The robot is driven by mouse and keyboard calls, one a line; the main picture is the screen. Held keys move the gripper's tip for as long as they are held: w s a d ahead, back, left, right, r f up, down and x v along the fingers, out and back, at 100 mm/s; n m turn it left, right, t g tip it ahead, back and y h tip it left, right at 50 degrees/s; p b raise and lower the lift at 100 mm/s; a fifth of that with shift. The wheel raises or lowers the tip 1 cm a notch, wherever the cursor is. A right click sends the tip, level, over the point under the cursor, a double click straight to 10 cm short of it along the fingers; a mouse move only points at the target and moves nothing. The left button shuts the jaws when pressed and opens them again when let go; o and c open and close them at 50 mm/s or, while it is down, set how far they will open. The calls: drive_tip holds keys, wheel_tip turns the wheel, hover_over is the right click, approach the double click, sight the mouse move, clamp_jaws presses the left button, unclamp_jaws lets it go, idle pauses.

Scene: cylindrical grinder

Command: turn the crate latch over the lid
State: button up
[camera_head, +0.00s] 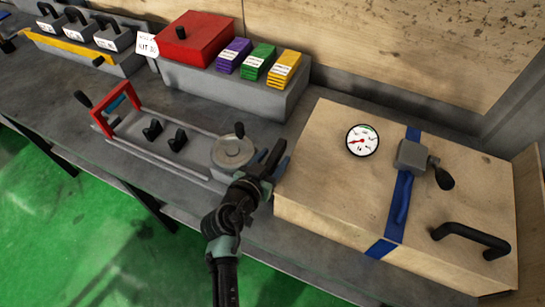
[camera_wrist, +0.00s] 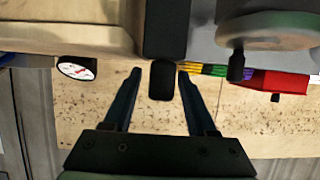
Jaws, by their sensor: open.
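The wooden crate (camera_head: 330,150) stands on the bench at the right, its lid shut. My gripper (camera_head: 273,160) is at the crate's left side, and its two fingers are open. In the wrist view, a black piece with a rounded end (camera_wrist: 161,84), which looks like the crate latch, shows between my open fingers (camera_wrist: 160,72). The fingers are apart from it on both sides as seen. A black block (camera_wrist: 165,28) is above it beside the crate edge (camera_wrist: 60,38). In the head view my gripper mostly hides this spot.
The lid carries a gauge (camera_head: 362,141), a blue strap (camera_head: 396,215) with a grey block and black knob (camera_head: 418,158), and a black handle (camera_head: 470,238). Left of my gripper is a fixture with a round disc (camera_head: 233,152). A red box (camera_head: 194,40) stands behind.

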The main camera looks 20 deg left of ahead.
clamp_jaws()
idle(1.4)
